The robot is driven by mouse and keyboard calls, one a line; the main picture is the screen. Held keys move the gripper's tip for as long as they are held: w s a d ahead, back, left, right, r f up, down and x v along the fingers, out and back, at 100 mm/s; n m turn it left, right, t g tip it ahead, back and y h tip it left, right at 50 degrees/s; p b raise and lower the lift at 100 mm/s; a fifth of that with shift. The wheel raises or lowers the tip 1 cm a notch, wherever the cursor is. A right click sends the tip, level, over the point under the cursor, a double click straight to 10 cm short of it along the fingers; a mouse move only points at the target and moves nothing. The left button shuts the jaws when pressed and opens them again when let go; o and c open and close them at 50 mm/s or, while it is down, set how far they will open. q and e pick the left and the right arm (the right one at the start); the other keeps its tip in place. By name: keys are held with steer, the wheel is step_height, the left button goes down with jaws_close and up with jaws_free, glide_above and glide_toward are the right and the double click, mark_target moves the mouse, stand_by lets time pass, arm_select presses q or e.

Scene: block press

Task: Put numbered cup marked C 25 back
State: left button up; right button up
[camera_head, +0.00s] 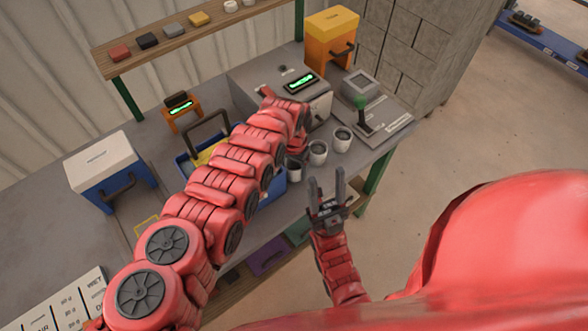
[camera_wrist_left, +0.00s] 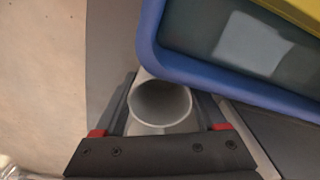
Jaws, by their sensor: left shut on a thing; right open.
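A small white cup (camera_head: 294,169) stands at the left end of a row of cups, beside the blue bin (camera_head: 272,190). My left gripper is shut on this cup; in the left wrist view its fingers (camera_wrist_left: 165,112) flank the cup (camera_wrist_left: 160,104), whose inside looks grey and empty. The blue bin's rim (camera_wrist_left: 148,45) is very close to it there. Two more cups, a middle one (camera_head: 318,150) and a right one (camera_head: 342,138), stand to its right. I cannot read any cup marking. In the head view my left arm hides most of its gripper. My right gripper (camera_head: 328,190) is open and empty near the table's front edge.
A yellow-orange box (camera_head: 332,38) and a white-and-blue box (camera_head: 105,165) stand on the bench. A shelf (camera_head: 165,45) holds coloured blocks.

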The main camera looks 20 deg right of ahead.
mark_target(294, 164)
arm_select(q)
steer(key=shift+f, duration=0.65)
steer(key=shift+f, duration=0.15)
steer(key=o, duration=1.6)
steer(key=shift+c, duration=0.2)
step_height(294, 164, up, 4)
steer(key=shift+w+a+r+p, duration=0.1)
steer(key=shift+p, duration=0.85)
steer(key=shift+r+b, duration=0.2)
steer(key=shift+b, duration=0.2)
step_height(294, 164, up, 8)
steer(key=b, duration=0.2)
steer(key=shift+f, duration=0.15)
